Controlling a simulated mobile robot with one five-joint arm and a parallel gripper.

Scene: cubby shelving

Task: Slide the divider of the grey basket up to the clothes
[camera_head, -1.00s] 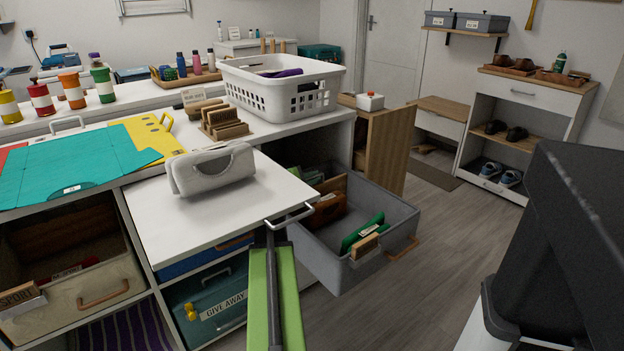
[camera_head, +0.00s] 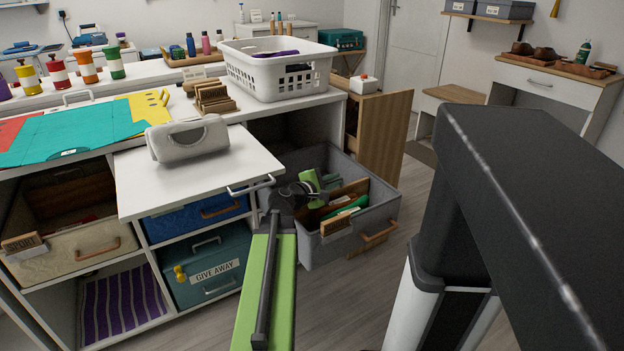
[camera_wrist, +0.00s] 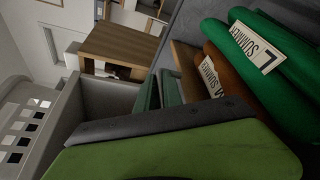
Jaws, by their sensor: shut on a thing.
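The grey basket (camera_head: 388,212) is pulled out of the cubby unit beneath the counter. Inside it, a brown wooden divider (camera_head: 352,188) stands crosswise; its edge also shows in the wrist view (camera_wrist: 184,66). Folded clothes stand in front of it: brown (camera_wrist: 224,75) and green (camera_wrist: 268,82), with paper SUMMER tags; the green one also shows in the head view (camera_head: 354,206). My gripper (camera_head: 308,190) reaches into the basket at the divider's left end and is shut on it. The green finger (camera_wrist: 185,150) hides the contact in the wrist view. Dark green slabs (camera_wrist: 150,95) stand behind the divider.
A pulled-out white shelf board (camera_head: 225,185) with a grey pouch (camera_head: 188,138) lies left of my arm. A white laundry basket (camera_head: 280,75) stands on the counter above. An open wooden cabinet door (camera_head: 385,135) stands behind the basket. Floor to the right is partly hidden by my body.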

